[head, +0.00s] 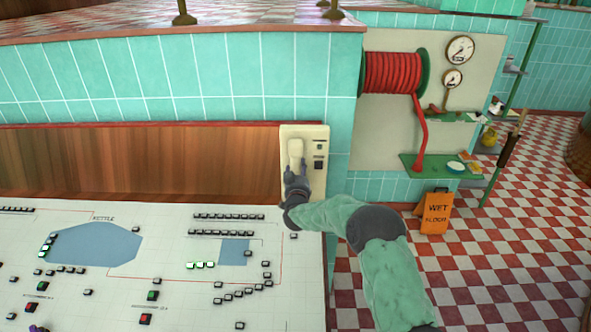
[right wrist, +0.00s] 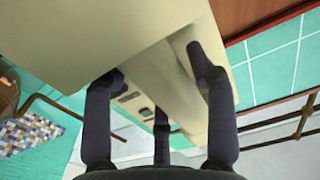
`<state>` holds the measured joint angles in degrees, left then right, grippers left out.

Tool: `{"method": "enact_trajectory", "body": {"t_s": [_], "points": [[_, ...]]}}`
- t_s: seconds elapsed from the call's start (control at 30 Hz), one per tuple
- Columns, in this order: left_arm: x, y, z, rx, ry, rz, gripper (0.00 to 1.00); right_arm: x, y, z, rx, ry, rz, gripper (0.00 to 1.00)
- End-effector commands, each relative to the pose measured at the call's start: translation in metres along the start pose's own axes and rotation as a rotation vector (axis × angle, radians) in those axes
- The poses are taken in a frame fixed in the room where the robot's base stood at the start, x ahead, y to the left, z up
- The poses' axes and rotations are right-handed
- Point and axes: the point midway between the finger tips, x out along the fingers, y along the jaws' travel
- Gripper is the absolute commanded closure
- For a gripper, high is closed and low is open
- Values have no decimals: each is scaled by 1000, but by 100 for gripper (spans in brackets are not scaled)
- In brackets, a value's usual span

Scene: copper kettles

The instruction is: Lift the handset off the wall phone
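The wall phone (head: 317,178) is a cream plate on the wall at the right end of the wood panelling. Its pale handset (head: 296,150) hangs upright on the plate's left half in the head view. My right gripper (head: 293,178) is at the handset's lower part and hides that end. In the right wrist view, the fingers (right wrist: 158,85) are spread apart, with the cream handset (right wrist: 165,85) between them. I cannot tell whether any finger touches it.
A white control board (head: 180,285) with several buttons lies below and left of the phone. A tiled corner (head: 341,120) stands right of it, then a red hose reel (head: 392,72). An orange wet-floor sign (head: 434,212) stands on the checkered floor.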

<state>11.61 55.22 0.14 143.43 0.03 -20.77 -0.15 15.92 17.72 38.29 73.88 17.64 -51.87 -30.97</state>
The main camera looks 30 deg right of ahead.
Motion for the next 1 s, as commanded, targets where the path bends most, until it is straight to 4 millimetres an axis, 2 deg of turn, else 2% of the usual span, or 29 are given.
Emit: {"method": "enact_trajectory", "body": {"t_s": [0.03,0.1,0.17,0.47,0.63,0.77,1.0], "points": [[0,0,0,0,0,0,100,0,0,0,0,0,0,65],[0,0,0,0,0,0,100,0,0,0,0,0,0,84],[0,0,0,0,0,0,100,0,0,0,0,0,0,100],[0,0,0,0,0,0,100,0,0,-3,1,3,1,100],[-3,1,0,0,0,0,100,0,0,-20,2,6,1,100],[-8,3,0,0,0,0,100,0,0,-48,2,8,1,100],[-21,8,1,0,0,0,100,0,0,-118,3,7,1,100]]}}
